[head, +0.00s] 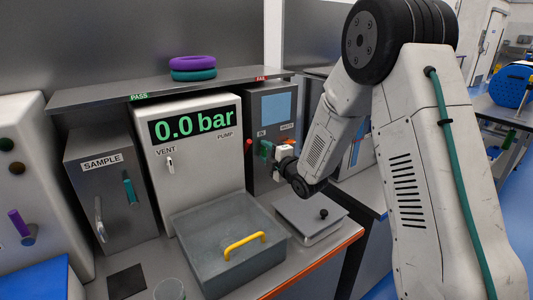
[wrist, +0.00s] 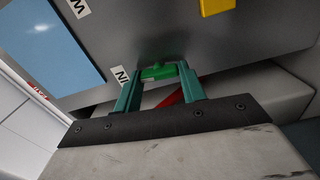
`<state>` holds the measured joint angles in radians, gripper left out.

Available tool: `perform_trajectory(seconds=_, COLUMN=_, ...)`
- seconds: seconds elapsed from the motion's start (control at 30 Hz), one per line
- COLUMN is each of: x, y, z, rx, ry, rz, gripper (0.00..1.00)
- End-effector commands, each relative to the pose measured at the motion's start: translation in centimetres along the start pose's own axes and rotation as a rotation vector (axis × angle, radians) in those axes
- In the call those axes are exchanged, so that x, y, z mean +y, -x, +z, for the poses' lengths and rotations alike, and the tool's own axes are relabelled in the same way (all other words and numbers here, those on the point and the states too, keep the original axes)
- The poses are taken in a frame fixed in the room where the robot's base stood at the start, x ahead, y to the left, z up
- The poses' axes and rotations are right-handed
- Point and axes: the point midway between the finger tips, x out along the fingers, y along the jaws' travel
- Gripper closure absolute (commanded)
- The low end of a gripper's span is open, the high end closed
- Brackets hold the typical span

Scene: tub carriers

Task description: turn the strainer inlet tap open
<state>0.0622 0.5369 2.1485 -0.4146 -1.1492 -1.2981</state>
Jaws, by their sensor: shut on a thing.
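The strainer inlet tap is a small green handle (wrist: 158,72) on a grey panel, beside a label reading IN in the wrist view. My gripper (wrist: 160,76) has its two teal fingers on either side of the green handle and is shut on it. In the head view my gripper (head: 267,152) reaches the front of the grey unit (head: 258,105) with the blue screen, under its labels. The handle's stem and its exact angle are largely hidden by the fingers there.
A red lever (wrist: 171,99) sits close to my fingers, and a yellow handle (wrist: 216,5) is on the same panel. A grey lidded box (head: 225,245) with a yellow handle and a flat plate with a black knob (head: 323,214) stand on the bench below. The pressure display (head: 195,124) reads 0.0 bar.

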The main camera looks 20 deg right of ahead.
Motion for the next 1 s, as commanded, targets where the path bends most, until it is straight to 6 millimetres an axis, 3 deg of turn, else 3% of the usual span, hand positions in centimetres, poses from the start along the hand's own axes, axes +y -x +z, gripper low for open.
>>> perform_trajectory(seconds=0.3, x=-0.18, y=0.06, z=-0.04, rx=0.001, ry=0.097, rz=-0.003, gripper=0.82)
perform_trajectory(seconds=0.77, x=-0.21, y=0.07, z=-0.03, rx=0.001, ry=0.110, rz=-0.004, gripper=0.82)
perform_trajectory(seconds=0.8, x=-0.21, y=0.07, z=-0.03, rx=0.001, ry=0.110, rz=-0.004, gripper=0.57)
perform_trajectory(seconds=0.87, x=-0.20, y=0.07, z=-0.02, rx=0.001, ry=0.110, rz=-0.003, gripper=0.40)
perform_trajectory(seconds=1.0, x=-0.15, y=0.05, z=-0.01, rx=0.000, ry=0.110, rz=-0.002, gripper=0.37)
